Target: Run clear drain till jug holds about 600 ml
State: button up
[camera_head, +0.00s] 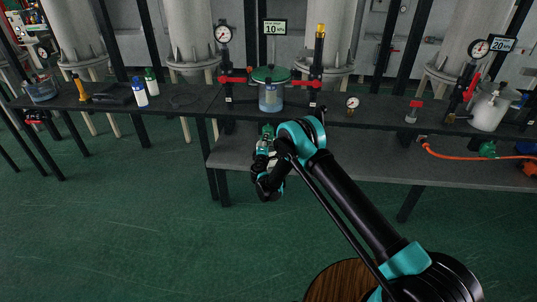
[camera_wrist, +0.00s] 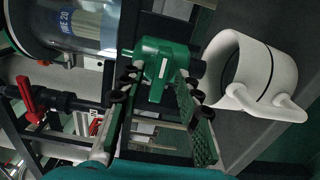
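A clear vessel (camera_head: 270,98) with a green lid stands on the bench in the head view. Its clear wall (camera_wrist: 88,22) fills the top left of the wrist view, with a label partly readable. A green drain tap (camera_wrist: 158,68) shows beside the vessel. A white jug (camera_wrist: 262,72) with a handle is right of the tap; its fill level cannot be read. My gripper (camera_wrist: 160,82) is open, its two fingers spread with the tap between their tips. I cannot tell whether they touch it. In the head view my gripper (camera_head: 266,140) is just below the vessel, in front of the bench edge.
A red-handled valve (camera_wrist: 32,100) is on the left in the wrist view. On the bench are a gauge (camera_head: 352,102), bottles (camera_head: 140,92) and a grey canister (camera_head: 490,108). A lower shelf (camera_head: 345,160) runs under the bench. An orange hose (camera_head: 470,155) lies at right.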

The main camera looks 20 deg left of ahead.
jog(key=v, duration=0.7)
jog(key=shift+w, duration=0.1)
dwell(0.5)
